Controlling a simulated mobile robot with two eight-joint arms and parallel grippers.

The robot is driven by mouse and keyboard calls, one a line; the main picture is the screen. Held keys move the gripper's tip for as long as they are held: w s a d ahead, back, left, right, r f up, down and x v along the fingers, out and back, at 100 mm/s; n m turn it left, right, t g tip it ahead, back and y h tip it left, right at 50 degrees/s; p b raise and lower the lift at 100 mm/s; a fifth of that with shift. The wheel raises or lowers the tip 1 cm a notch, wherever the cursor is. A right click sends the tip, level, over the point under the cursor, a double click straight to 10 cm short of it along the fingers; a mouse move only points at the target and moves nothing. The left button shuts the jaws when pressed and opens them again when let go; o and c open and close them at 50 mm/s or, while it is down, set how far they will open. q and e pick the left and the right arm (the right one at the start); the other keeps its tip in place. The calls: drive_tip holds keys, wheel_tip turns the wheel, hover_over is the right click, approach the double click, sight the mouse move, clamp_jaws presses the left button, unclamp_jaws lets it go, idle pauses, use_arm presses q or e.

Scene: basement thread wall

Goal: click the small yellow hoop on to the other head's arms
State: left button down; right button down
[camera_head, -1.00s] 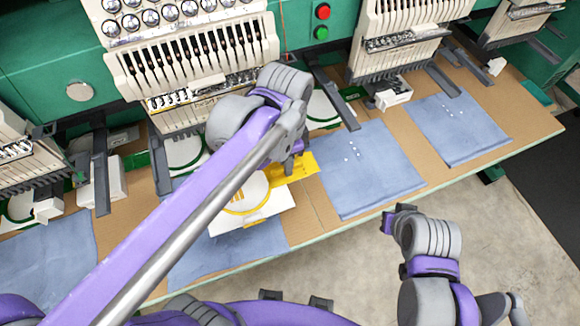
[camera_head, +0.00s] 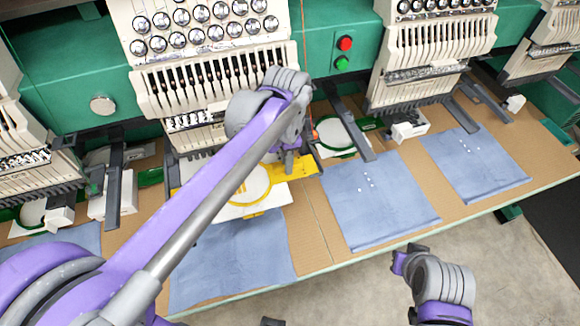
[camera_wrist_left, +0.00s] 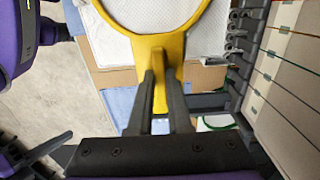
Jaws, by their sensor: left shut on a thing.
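The small yellow hoop (camera_head: 232,199) holds white cloth and lies level under the middle-left embroidery head (camera_head: 215,80). Yellow tabs show at both sides of it. My left gripper (camera_head: 290,165) is shut on the hoop's right-hand tab; in the left wrist view its dark fingers (camera_wrist_left: 163,95) pinch the yellow stem (camera_wrist_left: 160,72). Dark arms of this head stand near the hoop, the right one (camera_head: 312,158) close beside my gripper. I cannot tell whether the hoop touches them. My right gripper (camera_head: 404,262) is at the lower right, apart from everything; its opening is unclear.
A green-rimmed hoop (camera_head: 340,152) sits right of my left gripper. Blue cloths (camera_head: 380,200) lie along the brown table (camera_head: 318,235). Neighbouring heads (camera_head: 430,60) with dark arms (camera_head: 352,125) stand on both sides. The floor in front of the table is clear.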

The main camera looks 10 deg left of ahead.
use_arm(q)
drive_tip(key=shift+f, duration=0.3)
idle(0.4)
drive_tip(key=c, duration=0.8)
unclamp_jaws()
wheel_tip(320, 180, up, 11)
drive_tip(key=shift+f, duration=0.1)
